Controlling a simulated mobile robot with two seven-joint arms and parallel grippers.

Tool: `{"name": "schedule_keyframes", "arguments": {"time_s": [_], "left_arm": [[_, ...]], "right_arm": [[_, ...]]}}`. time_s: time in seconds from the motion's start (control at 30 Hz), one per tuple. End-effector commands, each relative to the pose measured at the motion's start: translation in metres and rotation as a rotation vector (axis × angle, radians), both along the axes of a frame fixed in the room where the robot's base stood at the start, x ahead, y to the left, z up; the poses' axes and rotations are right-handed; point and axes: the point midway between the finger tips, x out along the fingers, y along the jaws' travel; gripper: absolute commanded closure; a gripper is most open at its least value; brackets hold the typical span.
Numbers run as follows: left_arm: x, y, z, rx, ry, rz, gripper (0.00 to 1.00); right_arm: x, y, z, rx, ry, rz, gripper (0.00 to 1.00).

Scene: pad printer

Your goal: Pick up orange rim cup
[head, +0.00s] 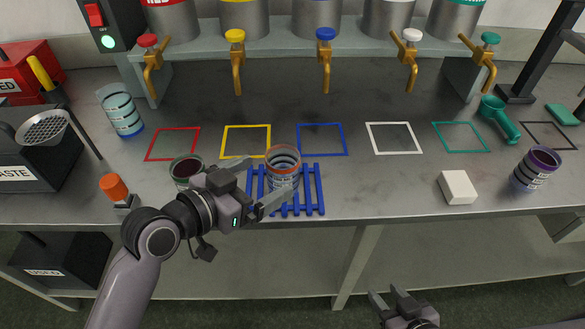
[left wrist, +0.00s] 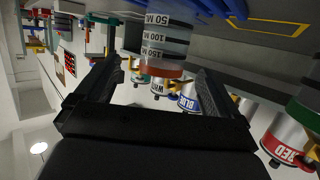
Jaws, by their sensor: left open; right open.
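The orange rim cup (head: 283,168) is clear with dark printed bands and stands on a blue slatted rack (head: 318,190). In the left wrist view the cup (left wrist: 166,42) appears between the fingers, its orange rim toward the palm. My left gripper (head: 268,176) is open, with one finger on either side of the cup; I cannot tell whether they touch it. My right gripper (head: 400,303) is open and empty, low in front of the bench.
A dark-rimmed cup (head: 184,168) stands close left of my left gripper. A white block (head: 457,187) and a purple-rimmed cup (head: 537,168) stand right. Taps and coloured outlines line the back; the bench between rack and block is clear.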

Motion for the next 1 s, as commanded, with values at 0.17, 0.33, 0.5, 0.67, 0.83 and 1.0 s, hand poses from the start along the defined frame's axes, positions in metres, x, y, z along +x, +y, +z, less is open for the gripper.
{"name": "schedule_keyframes", "arguments": {"time_s": [0.17,0.33,0.5,0.67,0.83,1.0], "left_arm": [[0.009,-0.01,-0.003,-0.002,0.0,-0.002,0.04],[0.02,-0.018,-0.006,-0.002,0.002,-0.001,0.04],[0.037,-0.031,-0.01,-0.003,0.002,-0.001,0.04],[0.048,-0.041,-0.016,-0.002,0.002,0.0,0.04],[0.052,-0.045,-0.018,0.0,0.001,0.0,0.04],[0.052,-0.045,-0.018,0.001,0.001,0.0,0.04]], "right_arm": [[0.0,0.0,0.0,0.001,0.0,0.001,0.57],[0.0,0.0,0.001,0.001,0.0,0.0,0.57],[0.0,0.001,0.003,0.001,0.0,0.0,0.57],[0.0,0.001,0.002,0.001,0.0,0.0,0.57],[0.0,0.001,0.002,0.003,0.001,-0.001,0.57],[0.0,0.001,0.002,0.003,0.001,-0.001,0.57]]}}
